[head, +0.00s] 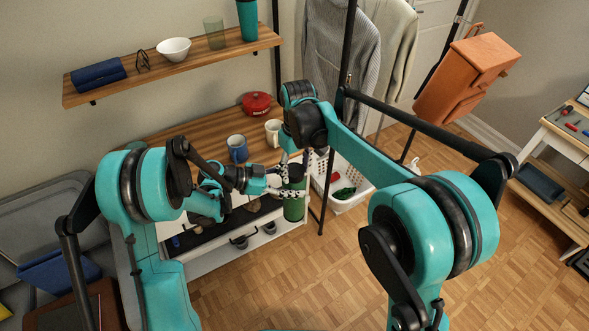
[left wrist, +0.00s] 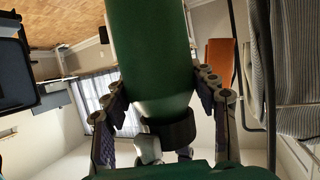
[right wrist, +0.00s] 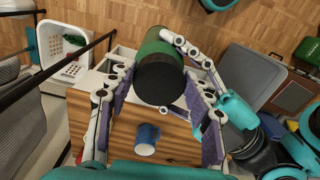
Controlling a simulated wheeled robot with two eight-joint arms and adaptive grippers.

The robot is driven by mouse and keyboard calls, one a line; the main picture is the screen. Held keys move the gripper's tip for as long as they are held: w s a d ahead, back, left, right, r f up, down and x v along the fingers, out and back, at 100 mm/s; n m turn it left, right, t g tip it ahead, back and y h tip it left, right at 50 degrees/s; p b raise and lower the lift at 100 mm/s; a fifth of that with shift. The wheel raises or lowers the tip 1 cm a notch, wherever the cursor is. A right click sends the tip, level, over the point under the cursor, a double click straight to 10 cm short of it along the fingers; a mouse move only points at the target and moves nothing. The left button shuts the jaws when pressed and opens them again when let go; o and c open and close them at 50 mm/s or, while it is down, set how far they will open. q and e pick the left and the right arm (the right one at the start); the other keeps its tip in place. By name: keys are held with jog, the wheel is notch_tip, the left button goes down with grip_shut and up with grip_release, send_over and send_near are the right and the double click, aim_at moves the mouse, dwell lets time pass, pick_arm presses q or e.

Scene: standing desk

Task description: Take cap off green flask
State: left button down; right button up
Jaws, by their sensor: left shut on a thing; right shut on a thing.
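The green flask (head: 293,208) is held off the floor beyond the right front corner of the desk, roughly upright. Its body fills the top of the left wrist view (left wrist: 150,45) and narrows toward the dark cap (left wrist: 172,132). My left gripper (head: 284,190) is shut on the flask, one finger on each side. My right gripper (head: 296,160) reaches down from above and is shut on the cap. In the right wrist view the round black cap (right wrist: 160,80) lies between its fingers and hides part of the flask. The cap appears to sit on the flask.
A blue mug (head: 237,148), a white mug (head: 273,132) and a red pot (head: 257,103) stand on the wooden desk close behind the grippers. An open drawer (head: 210,235) is below. A white basket (head: 349,198) stands right of the flask, past a black post.

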jog(key=n, duration=0.7)
jog(key=shift+w+d, duration=0.2)
jog(key=shift+w, duration=0.05)
jog(key=n, duration=0.5)
jog(key=shift+w, duration=0.1)
jog(key=n, duration=0.4)
jog(key=shift+w+a+n, duration=0.1)
jog(key=shift+a+n, duration=0.1)
jog(key=shift+n, duration=0.2)
jog(key=n, duration=0.4)
jog(key=shift+a+n, duration=0.15)
jog(key=shift+n, duration=0.15)
jog(key=shift+w+r, duration=0.1)
jog(key=shift+r, duration=0.15)
jog(key=shift+r, duration=0.9)
